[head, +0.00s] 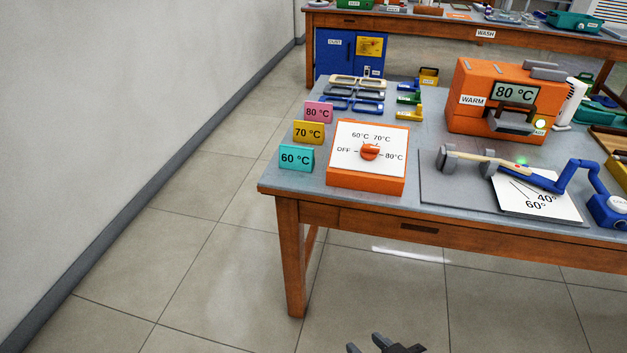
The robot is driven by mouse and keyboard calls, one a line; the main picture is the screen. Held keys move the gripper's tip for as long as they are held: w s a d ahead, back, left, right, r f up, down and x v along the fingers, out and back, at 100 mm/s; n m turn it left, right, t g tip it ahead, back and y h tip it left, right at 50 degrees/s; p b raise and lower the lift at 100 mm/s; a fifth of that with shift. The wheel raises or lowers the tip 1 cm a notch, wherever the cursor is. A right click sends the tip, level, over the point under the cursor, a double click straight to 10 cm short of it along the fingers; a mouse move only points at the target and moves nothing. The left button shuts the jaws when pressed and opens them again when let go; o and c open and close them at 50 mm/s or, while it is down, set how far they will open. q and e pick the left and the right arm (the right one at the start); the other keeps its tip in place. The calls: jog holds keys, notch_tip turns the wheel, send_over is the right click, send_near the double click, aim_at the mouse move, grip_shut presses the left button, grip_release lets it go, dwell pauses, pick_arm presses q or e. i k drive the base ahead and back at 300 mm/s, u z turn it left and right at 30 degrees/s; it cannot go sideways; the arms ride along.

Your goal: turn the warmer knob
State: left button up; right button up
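The orange warmer knob (370,152) sits in the middle of a white dial face on an orange control box (366,180) at the table's front left. The dial is marked OFF, 60°C, 70°C and 80°C; the knob's exact pointing is too small to read surely. The orange warmer (480,88), labelled WARM, stands at the back right, and its display reads 80 °C. My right gripper (385,346) only just shows at the bottom edge, in front of the table and well away from the knob; its opening cannot be made out. My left gripper is out of view.
Pink 80 °C (318,112), yellow 70 °C (308,132) and teal 60 °C (296,158) cards stand left of the box. Eyeglass frames (355,92) lie behind it. A blue-armed fixture (565,178) stands right. The floor before the table (345,221) is clear.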

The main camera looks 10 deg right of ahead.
aim_at(368, 152)
jog(key=u, duration=4.25)
jog(key=i, duration=0.15)
jog(key=z, duration=3.4)
jog(key=i, duration=0.8)
jog(key=z, duration=0.7)
